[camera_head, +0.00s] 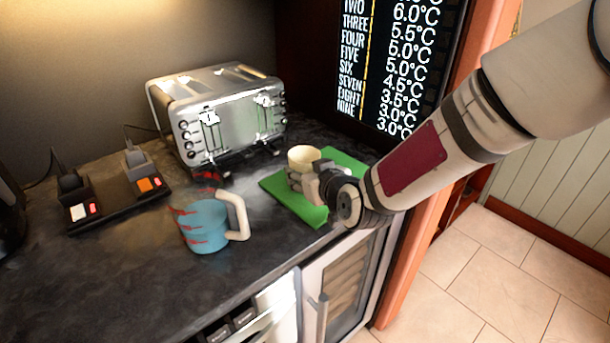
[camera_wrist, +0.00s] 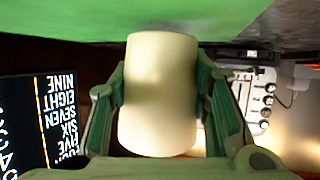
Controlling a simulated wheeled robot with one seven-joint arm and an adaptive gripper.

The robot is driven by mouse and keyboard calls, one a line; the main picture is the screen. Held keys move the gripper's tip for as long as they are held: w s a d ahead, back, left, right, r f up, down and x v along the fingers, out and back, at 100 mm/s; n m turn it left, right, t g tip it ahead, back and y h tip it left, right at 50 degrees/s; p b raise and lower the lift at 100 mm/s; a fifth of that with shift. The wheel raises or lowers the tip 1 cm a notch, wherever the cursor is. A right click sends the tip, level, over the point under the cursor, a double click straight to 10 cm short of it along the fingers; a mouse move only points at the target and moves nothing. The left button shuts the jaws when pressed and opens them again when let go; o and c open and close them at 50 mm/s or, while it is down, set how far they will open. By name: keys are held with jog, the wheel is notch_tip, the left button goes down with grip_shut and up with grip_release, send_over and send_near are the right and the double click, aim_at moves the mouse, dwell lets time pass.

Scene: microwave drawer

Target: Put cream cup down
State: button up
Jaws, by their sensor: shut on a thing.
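The cream cup (camera_head: 304,157) is at my gripper above the green mat (camera_head: 303,214), near the right end of the dark counter. In the wrist view the cream cup (camera_wrist: 160,95) fills the middle, between the two fingers of my gripper (camera_wrist: 160,100), which is shut on it. The green mat (camera_wrist: 60,20) spans the top of the wrist view, close to the cup's end. I cannot tell whether the cup touches the mat. In the head view my gripper (camera_head: 318,184) partly hides the cup's lower part.
A silver toaster (camera_head: 235,115) stands behind and left of the mat. A blue measuring cup with a pale handle (camera_head: 205,225) stands to the left. Two small devices on a dark base (camera_head: 118,200) are further left. A temperature board (camera_head: 390,65) rises behind. The counter's front edge is close.

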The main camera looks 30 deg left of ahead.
jog(key=shift+f, duration=0.35)
jog(key=shift+f, duration=0.2)
jog(key=o, duration=1.2)
jog(key=shift+r, duration=0.15)
jog(key=shift+s+d+r, duration=0.2)
jog(key=shift+d, duration=0.05)
jog(key=v, duration=1.1)
jog(key=shift+s+d, duration=0.1)
jog(key=shift+s, duration=0.05)
